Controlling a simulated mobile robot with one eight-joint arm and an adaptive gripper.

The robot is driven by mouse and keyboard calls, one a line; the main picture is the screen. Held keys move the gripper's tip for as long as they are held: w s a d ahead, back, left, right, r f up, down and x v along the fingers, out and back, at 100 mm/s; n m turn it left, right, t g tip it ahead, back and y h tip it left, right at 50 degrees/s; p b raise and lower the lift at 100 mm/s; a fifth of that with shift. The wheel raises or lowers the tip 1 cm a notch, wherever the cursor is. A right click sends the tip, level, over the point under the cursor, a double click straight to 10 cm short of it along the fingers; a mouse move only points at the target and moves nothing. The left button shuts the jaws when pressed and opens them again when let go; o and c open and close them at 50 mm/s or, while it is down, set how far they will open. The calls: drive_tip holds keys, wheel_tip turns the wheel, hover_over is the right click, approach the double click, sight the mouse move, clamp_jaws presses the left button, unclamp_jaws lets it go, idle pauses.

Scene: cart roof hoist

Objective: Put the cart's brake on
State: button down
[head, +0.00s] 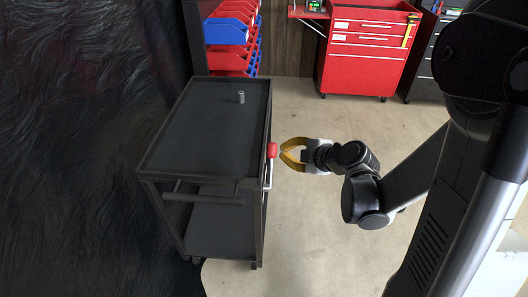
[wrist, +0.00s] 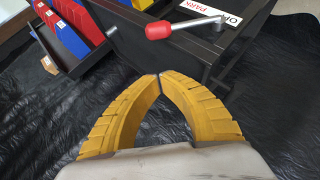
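The dark cart (head: 195,130) stands left of centre in the head view. On its right side is the brake lever, a silver bar with a red knob (head: 272,150). In the wrist view the red knob (wrist: 158,30) is at the top, and the bar (wrist: 192,22) runs right to its pivot. A label with red "PARK" (wrist: 200,8) lies beside the bar; an "OFF" label, partly cut off, is nearer the pivot. My gripper (head: 283,152) has yellow fingers, their tips together with nothing between them (wrist: 159,77). It is just right of the knob, apparently apart from it.
A small grey cylinder (head: 241,97) stands on the cart's top. Red and blue bins (head: 230,35) are behind the cart, and a red tool cabinet (head: 365,50) stands at the back right. Black sheeting (head: 75,150) covers the left. Pale floor is clear right of the cart.

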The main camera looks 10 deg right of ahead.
sight(271, 152)
drive_tip(key=b+x, duration=0.1)
drive_tip(key=x, duration=0.3)
drive_tip(key=d+b+x, duration=0.1)
drive_tip(key=b+x, duration=0.1)
drive_tip(key=x, duration=0.2)
drive_tip(key=d+f+b+x, duration=0.1)
drive_tip(key=x, duration=0.3)
drive_tip(key=shift+w+d+b, duration=0.1)
drive_tip(key=shift+w+b, duration=0.15)
drive_tip(key=shift+b, duration=0.15)
drive_tip(key=shift+w+d+f, duration=0.2)
drive_tip(key=shift+w+f, duration=0.05)
drive_tip(key=shift+w, duration=0.15)
drive_tip(key=shift+w+d+g+p, duration=0.1)
drive_tip(key=shift+w+g+p, duration=0.3)
drive_tip(key=shift+w, duration=0.05)
drive_tip(key=w+f+g, duration=0.1)
drive_tip(key=w, duration=0.1)
drive_tip(key=w+d+f+m+g, duration=0.1)
drive_tip(key=w+f+g, duration=0.1)
drive_tip(key=shift+d+f+m+y, duration=0.2)
drive_tip(key=shift+m+y, duration=0.1)
